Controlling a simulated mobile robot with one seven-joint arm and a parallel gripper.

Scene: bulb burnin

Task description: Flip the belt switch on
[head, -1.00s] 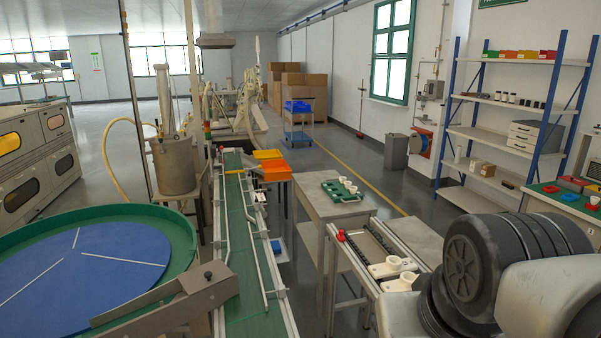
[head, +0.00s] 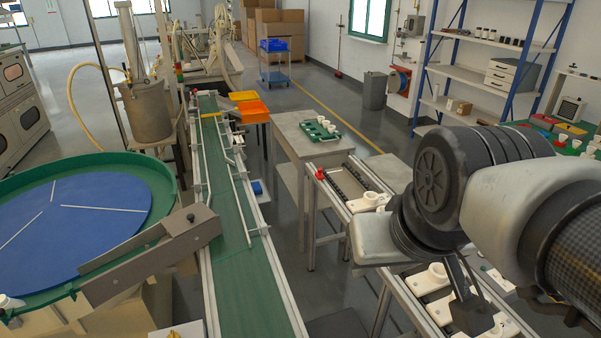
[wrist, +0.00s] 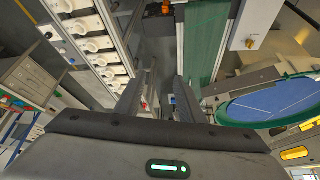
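The green conveyor belt (head: 231,220) runs away from me between metal side rails; it also shows in the wrist view (wrist: 206,40). A pale box with a small orange-yellow knob (wrist: 250,43) is beside the belt in the wrist view, and appears to be the belt switch. A pale box with a yellow part (head: 177,333) is cut off at the bottom edge of the head view. The knob's on or off position is too small to tell. My gripper (wrist: 160,88) has its two fingers apart with nothing between them, above the gap between belt and rack.
A blue round table with a green rim (head: 120,165) stands left of the belt, with a metal chute (head: 150,255) reaching toward it. Racks with white sockets (head: 435,275) stand right, under my arm. A grey table (head: 295,140) stands beyond. A red-orange part (wrist: 164,9) shows near the rack.

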